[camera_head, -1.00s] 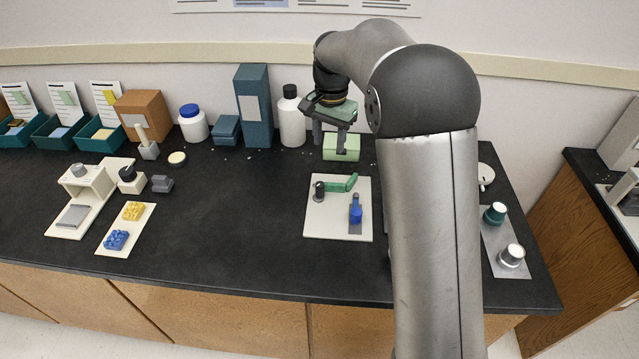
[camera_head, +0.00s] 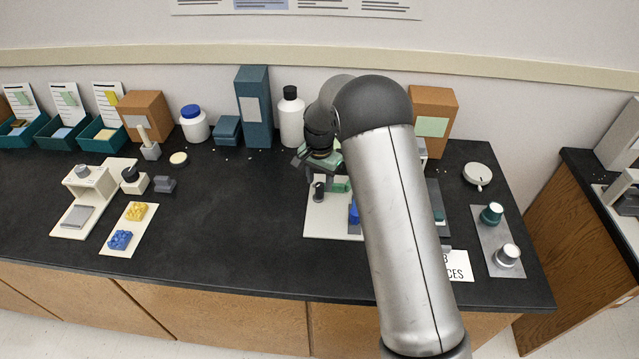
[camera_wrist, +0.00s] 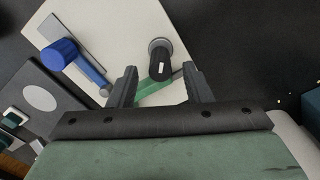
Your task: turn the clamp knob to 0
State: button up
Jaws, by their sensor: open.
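A dark upright knob (camera_head: 318,191) with a pale mark stands on a white plate (camera_head: 325,224). In the wrist view the knob (camera_wrist: 160,60) has a grey round base, and I can read no number by it. My gripper (camera_wrist: 159,69) is open and empty above the plate, with its fingertips to either side of the knob in the picture; I cannot tell the height gap. In the head view my gripper (camera_head: 318,165) is partly hidden by my arm. A green lever (camera_wrist: 150,88) runs below the knob, and a blue-handled lever (camera_wrist: 90,72) lies to its left.
A white bottle (camera_head: 291,120) and a teal box (camera_head: 254,105) stand behind. A grey plate with a green-topped knob (camera_head: 491,213) and a white-topped knob (camera_head: 507,254) is at right. Left of the white plate, the black bench (camera_head: 230,220) is clear.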

aim_at(320, 185)
jog(key=shift+f, duration=1.4)
grip_shut()
jog(key=shift+n, duration=0.3)
jog(key=n+b, duration=0.2)
jog(key=shift+f+b, duration=0.1)
jog(key=shift+b, duration=0.25)
jog(key=shift+n+b, duration=1.3)
jog(key=shift+n, duration=1.4)
jog(key=shift+r, duration=0.2)
